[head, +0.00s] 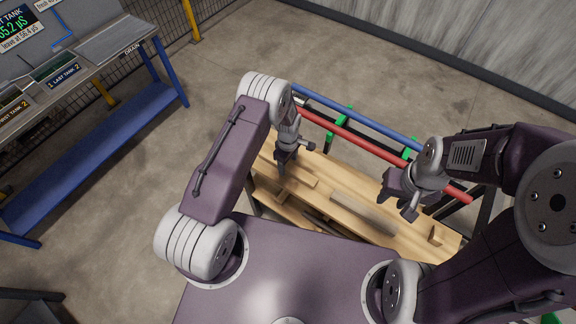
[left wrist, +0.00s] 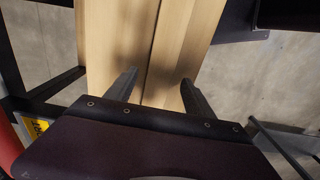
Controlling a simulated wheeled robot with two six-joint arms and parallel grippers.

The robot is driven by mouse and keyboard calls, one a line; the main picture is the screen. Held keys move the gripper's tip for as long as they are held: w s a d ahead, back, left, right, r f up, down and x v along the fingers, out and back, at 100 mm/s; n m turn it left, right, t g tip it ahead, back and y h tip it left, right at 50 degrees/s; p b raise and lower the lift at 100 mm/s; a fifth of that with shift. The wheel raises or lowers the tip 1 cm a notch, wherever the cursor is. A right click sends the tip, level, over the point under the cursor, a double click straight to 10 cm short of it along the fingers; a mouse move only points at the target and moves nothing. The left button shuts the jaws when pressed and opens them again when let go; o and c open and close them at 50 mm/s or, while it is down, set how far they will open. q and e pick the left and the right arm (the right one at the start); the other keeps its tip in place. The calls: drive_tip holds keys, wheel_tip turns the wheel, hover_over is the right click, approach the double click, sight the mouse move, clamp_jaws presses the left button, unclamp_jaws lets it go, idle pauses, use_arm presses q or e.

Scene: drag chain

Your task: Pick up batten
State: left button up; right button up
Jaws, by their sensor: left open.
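A pale wooden batten (head: 299,174) lies on the wooden bench top (head: 335,185) in the head view, near its left end. My left gripper (head: 282,167) is over the bench beside the batten's left end, pointing down and open. In the left wrist view, a narrow wooden strip (left wrist: 168,45), likely the batten, runs between the spread fingers (left wrist: 158,92). I see no grip on it; whether the fingers touch it cannot be told. My right gripper (head: 395,203) hangs over the bench's right part, its fingers apart and empty.
A grey strip (head: 363,213) and a small wooden block (head: 434,236) lie on the bench. A red rail (head: 350,137) and a blue rail (head: 355,118) run along its far side. A blue-framed tank table (head: 95,140) stands left, with clear floor between.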

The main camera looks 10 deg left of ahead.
use_arm(q)
drive_tip(key=shift+w+a+f, duration=0.15)
drive_tip(key=shift+f, duration=0.75)
clamp_jaws()
drive_tip(key=shift+r, duration=0.1)
